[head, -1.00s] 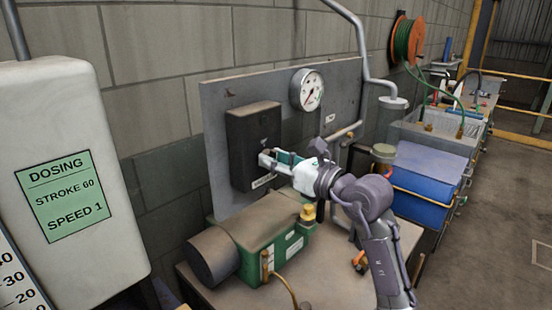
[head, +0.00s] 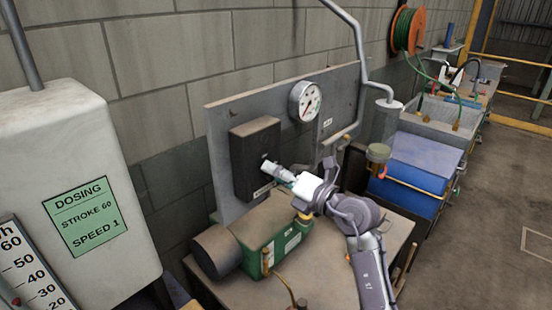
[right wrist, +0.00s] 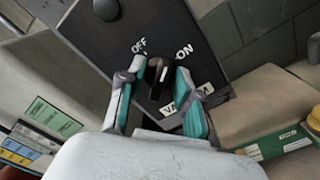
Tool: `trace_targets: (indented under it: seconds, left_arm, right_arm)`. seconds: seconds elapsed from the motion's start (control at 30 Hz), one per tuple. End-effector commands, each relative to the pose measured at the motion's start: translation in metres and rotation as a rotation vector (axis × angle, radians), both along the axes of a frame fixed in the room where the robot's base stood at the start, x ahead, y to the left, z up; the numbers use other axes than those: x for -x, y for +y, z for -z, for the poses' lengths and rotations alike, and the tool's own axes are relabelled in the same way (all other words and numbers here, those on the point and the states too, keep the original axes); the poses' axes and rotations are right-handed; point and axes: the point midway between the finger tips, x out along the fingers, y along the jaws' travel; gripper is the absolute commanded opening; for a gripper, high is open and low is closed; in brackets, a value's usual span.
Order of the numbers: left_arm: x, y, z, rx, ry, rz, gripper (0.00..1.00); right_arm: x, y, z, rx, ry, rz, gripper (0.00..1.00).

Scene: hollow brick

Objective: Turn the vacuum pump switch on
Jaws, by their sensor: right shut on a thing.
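The vacuum pump switch is a black knob (right wrist: 157,75) on a dark control box (head: 243,152) mounted on a grey panel. In the right wrist view, white OFF and ON labels stand above the knob, OFF to the left and ON to the right. The knob lies between the OFF and ON marks; its exact setting is hard to tell. My right gripper (head: 266,167) reaches the box front from the right. Its teal-padded fingers (right wrist: 155,88) are shut on the knob, one on each side. In the head view the fingers hide the knob. My left gripper is out of view.
The green pump (head: 275,240) with its grey motor (head: 215,250) sits on the bench below the box. A pressure gauge (head: 305,101) and a grey pipe are above and right. A white dosing tank (head: 80,160) stands at the left. A blue container (head: 415,180) is at the right.

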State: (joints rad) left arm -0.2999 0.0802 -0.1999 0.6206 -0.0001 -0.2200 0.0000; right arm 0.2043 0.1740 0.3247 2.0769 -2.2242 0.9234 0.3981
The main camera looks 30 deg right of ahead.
Motion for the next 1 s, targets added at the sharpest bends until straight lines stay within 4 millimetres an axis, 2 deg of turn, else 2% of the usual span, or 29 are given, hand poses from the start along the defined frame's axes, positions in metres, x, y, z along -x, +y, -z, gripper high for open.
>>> trace_targets:
  seconds: [0.03,0.3,0.6,1.0]
  left_arm:
    - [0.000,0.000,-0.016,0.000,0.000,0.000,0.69]
    - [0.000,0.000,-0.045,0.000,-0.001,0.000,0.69]
    - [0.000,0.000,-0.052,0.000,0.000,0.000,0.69]
    - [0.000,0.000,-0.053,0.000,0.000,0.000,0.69]
  right_arm:
    - [0.000,0.000,-0.006,-0.046,0.020,-0.001,0.00]
    - [0.000,0.000,-0.003,-0.281,0.101,0.000,0.00]
    - [0.000,0.000,0.001,-0.483,0.168,0.000,0.00]
    - [0.000,0.000,0.002,-0.602,0.212,-0.001,0.00]
